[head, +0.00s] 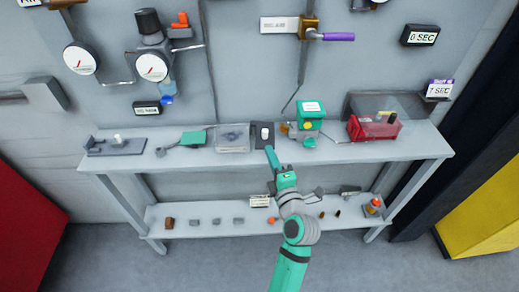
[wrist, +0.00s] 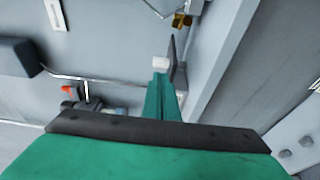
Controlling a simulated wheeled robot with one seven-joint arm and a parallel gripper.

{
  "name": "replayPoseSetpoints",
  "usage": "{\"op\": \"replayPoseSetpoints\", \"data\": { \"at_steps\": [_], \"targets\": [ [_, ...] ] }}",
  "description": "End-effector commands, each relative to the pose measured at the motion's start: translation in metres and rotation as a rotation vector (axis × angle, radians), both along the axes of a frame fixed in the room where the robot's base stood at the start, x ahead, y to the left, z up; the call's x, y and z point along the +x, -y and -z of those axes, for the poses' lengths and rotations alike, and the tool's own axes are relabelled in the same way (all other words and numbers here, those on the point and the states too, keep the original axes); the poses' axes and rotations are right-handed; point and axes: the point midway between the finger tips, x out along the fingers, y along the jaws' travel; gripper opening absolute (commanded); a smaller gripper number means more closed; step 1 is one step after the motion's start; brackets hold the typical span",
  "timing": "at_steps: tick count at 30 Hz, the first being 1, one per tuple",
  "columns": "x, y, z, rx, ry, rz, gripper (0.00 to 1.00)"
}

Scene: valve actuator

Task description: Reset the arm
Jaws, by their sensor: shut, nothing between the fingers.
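My arm, teal and grey, reaches up from the bottom of the head view to the front edge of the upper shelf. My gripper (head: 269,150) is shut and empty, its tip just below a white knob (head: 265,133) on a dark upright plate (head: 258,142). In the wrist view my shut gripper (wrist: 160,78) points at the white knob (wrist: 161,62), with the dark plate (wrist: 178,66) beside it. The fingertips overlap the knob's lower edge there; I cannot tell whether they touch it.
A green-and-yellow box (head: 307,120) and a red device (head: 374,128) stand right of the knob. A clear box (head: 232,139) and a green-handled part (head: 194,139) stand left. Gauges (head: 152,68) and pipes hang above. Small parts lie on the lower shelf (head: 185,211).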

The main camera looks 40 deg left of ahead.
Motion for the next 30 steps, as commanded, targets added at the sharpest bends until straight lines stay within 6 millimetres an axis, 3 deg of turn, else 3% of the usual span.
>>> {"op": "replayPoseSetpoints", "data": {
  "at_steps": [6, 17, 23, 30],
  "targets": [
    [0.006, 0.028, 0.000, 0.000, 0.000, 0.004, 0.00],
    [0.006, 0.037, 0.005, 0.007, -0.016, 0.012, 0.00],
    [-0.006, 0.066, 0.046, 0.095, -0.190, 0.131, 0.00],
    [-0.042, 0.134, 0.112, 0.302, -0.469, 0.386, 0.00]
  ]
}}
